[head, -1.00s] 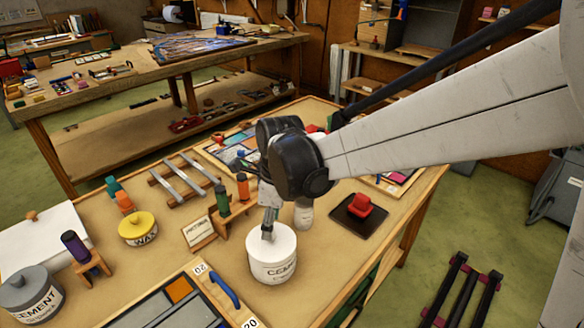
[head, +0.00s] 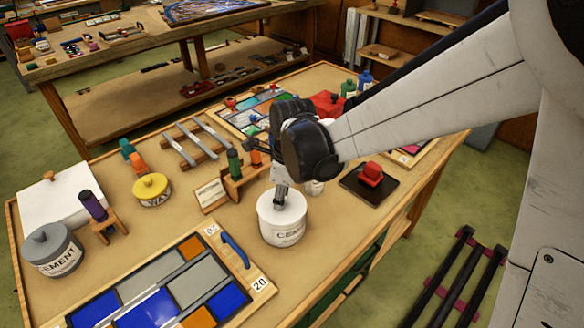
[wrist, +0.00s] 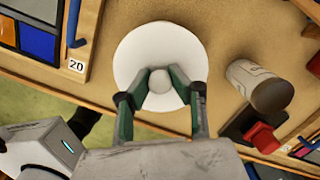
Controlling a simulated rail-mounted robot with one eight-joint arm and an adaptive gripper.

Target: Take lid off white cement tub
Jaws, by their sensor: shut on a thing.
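The white cement tub (head: 283,232) stands upright on the bench, right of the leaded panel. Its white lid (head: 271,204) sits on top, and it fills the middle of the wrist view as a white disc (wrist: 150,42). My gripper (head: 281,196) comes down from above onto the lid. In the wrist view its two green-edged fingers (wrist: 160,84) are shut on the round knob (wrist: 159,82) at the lid's centre. I see no gap between lid and tub. The far side of the tub is hidden.
A leaded panel in a frame (head: 165,295) with a blue handle (head: 234,250) lies to the left. A grey cement tub (head: 52,252) and a yellow wax tub (head: 152,190) stand farther left. A red block on a black plate (head: 370,178) is to the right. A pale cylinder (wrist: 258,85) stands close by.

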